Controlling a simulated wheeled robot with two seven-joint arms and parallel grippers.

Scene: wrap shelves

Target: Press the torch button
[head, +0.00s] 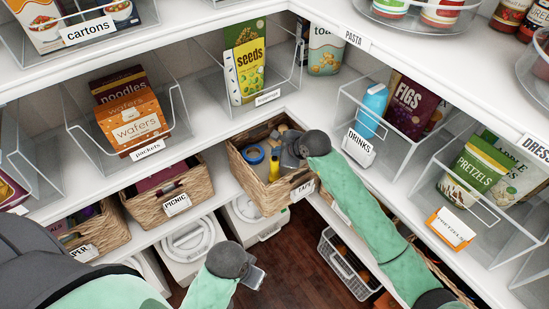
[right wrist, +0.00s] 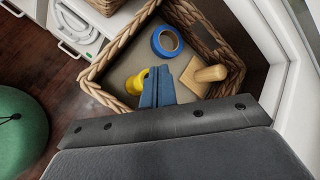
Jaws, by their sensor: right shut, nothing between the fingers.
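The yellow torch (right wrist: 134,84) lies in a corner wicker basket (head: 240,172), and a yellow part of it (head: 274,167) shows in the head view. Its button cannot be made out; my fingers hide part of the torch. My right gripper (head: 290,157) is over the basket, shut and empty. In the right wrist view its closed fingertips (right wrist: 158,84) are right beside the torch and overlap its right end; I cannot tell whether they touch. My left gripper (head: 256,279) hangs low, away from the basket, and its jaw opening is unclear.
A blue tape roll (right wrist: 167,41) and a wooden-handled piece (right wrist: 204,74) share the basket. The basket rim (right wrist: 106,62) surrounds them. A shelf with clear bins (head: 372,127) runs above on the right. A picnic basket (head: 146,207) stands left. Open floor (head: 300,270) lies below.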

